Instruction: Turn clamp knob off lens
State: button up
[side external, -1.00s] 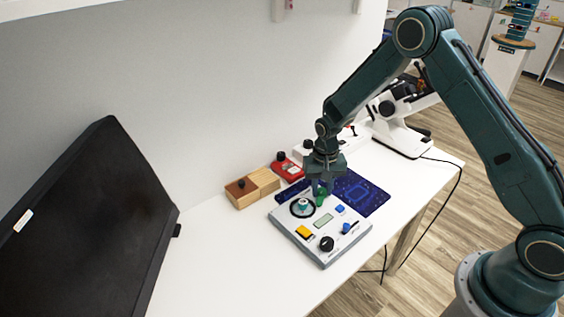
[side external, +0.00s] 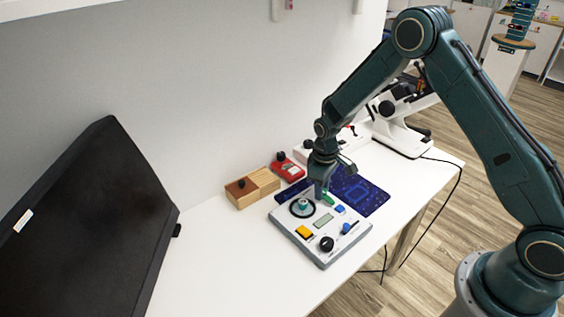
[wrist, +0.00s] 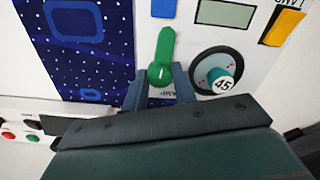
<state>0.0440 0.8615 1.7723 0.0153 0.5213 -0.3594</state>
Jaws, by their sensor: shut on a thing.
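The green clamp knob (side external: 328,199) is on the top of a grey-white panel box (side external: 322,260). It is a lever-like handle with a round hub, and it shows in the wrist view (wrist: 164,48). Its handle points away from my gripper, up the wrist picture. My gripper (side external: 320,189) is low over the panel, its fingers on either side of the hub in the wrist view (wrist: 159,76), shut on the knob. A round dial with a dark ring, possibly the lens, sits beside the knob (side external: 302,207); its cap reads 45 in the wrist view (wrist: 221,81). The handle does not lie over it.
The panel also bears a display (side external: 323,220), a yellow button (side external: 304,232), a black knob (side external: 326,243) and blue controls. A blue patterned mat (side external: 368,197) lies behind. Wooden blocks (side external: 243,193), a red box (side external: 290,171) and a white microscope-like device (side external: 400,138) stand near.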

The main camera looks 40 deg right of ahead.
jog(key=shift+n, duration=0.5)
jog(key=o, duration=1)
jog(key=shift+m, duration=0.3)
